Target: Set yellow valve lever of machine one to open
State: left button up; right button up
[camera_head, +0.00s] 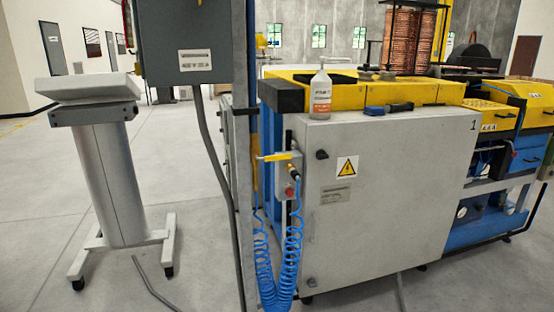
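Machine one (405,170) is a grey cabinet with a yellow top, marked "1" at its upper right. The yellow valve lever (274,157) is on a small grey valve box at the cabinet's left edge. It lies about horizontal, pointing left. Coiled blue hoses (291,255) hang below the valve box, which also carries a red button (290,191). Neither of my grippers is in view.
A grey post (242,200) stands just left of the lever, with a grey electrical box (192,45) above. A pedestal on wheels (108,180) stands at the left. A bottle (320,95) and a blue-and-black tool (388,109) are on the machine top. The floor in front is mostly clear.

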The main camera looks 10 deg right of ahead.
aim_at(283, 157)
jog(key=z, duration=0.1)
jog(key=i, duration=1.15)
jog(key=u, duration=0.35)
